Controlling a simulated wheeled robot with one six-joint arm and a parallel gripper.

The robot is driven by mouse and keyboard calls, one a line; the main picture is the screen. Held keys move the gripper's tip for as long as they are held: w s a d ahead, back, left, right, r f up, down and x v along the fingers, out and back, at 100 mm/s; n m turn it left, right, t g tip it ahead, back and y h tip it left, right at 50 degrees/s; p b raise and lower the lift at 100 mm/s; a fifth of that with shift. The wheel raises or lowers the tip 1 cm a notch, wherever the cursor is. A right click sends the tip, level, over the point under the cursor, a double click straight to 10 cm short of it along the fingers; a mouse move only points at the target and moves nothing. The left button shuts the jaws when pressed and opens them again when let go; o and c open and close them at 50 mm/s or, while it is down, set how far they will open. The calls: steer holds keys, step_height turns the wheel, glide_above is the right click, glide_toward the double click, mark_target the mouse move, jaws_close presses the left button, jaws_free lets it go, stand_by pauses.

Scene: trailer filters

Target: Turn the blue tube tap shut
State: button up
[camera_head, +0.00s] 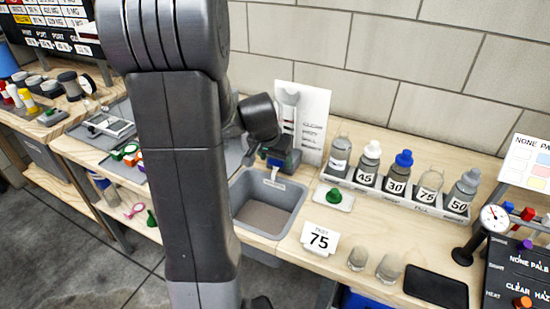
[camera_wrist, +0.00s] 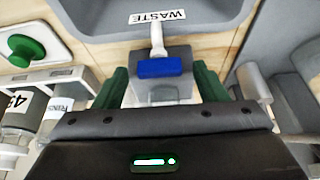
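The blue tap (camera_wrist: 160,67) shows as a short blue bar lying crosswise in the wrist view. A white tube (camera_wrist: 157,38) runs from it toward the waste basin (camera_wrist: 100,20), and a grey block (camera_wrist: 170,90) is below it in the picture. My gripper (camera_wrist: 160,72) has its two green fingers apart, one to each side of the tap, with visible gaps. In the head view my gripper (camera_head: 284,146) is at the back edge of the grey waste basin (camera_head: 293,190), partly hidden by my arm.
A rack of labelled bottles (camera_head: 400,198) stands right of the basin. A green stopper (camera_head: 334,195) sits on a white plate in front of it. A white card (camera_head: 312,115) stands behind my gripper.

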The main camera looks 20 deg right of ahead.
steer(key=shift+r, duration=0.1)
steer(key=p+v, duration=0.1)
steer(key=v, duration=1.2)
steer(key=shift+r, duration=0.3)
steer(key=b+x, duration=0.1)
steer(key=x, duration=1.3)
steer(key=shift+s+a+f, duration=0.1)
steer(key=shift+s, duration=0.1)
steer(key=shift+p, duration=0.3)
